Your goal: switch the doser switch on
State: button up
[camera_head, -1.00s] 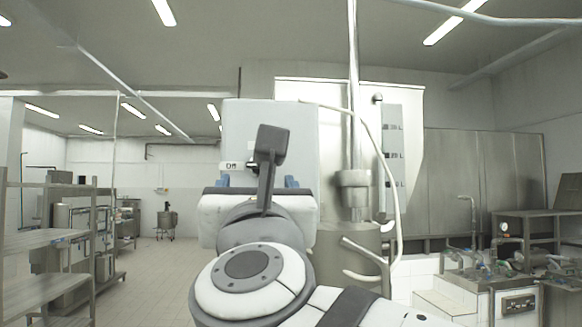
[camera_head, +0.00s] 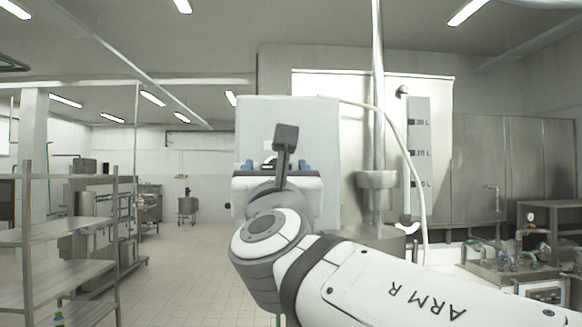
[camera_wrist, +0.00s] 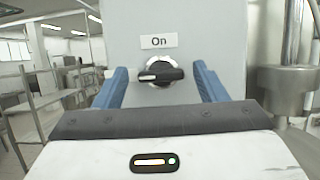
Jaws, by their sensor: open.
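The doser switch (camera_wrist: 160,74) is a black rotary knob on a round metal base, on the front of a pale grey box (camera_wrist: 205,35). Its handle lies nearly level in the wrist view. The label (camera_wrist: 160,41) above it reads "On". My gripper (camera_wrist: 162,78) is open, with one blue finger on each side of the knob and visible gaps between them. In the head view the box (camera_head: 328,135) stands beyond my gripper (camera_head: 277,165), and my wrist hides most of the switch.
A metal vessel with a vertical pipe (camera_head: 377,90) stands close to the right of the box, with a pale hose (camera_head: 416,170) in front. Metal shelving (camera_head: 70,240) stands at the left.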

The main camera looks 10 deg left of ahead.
jog(key=shift+w, duration=0.1)
jog(key=shift+c, duration=0.5)
jog(key=shift+d, duration=0.1)
jog(key=c, duration=0.9)
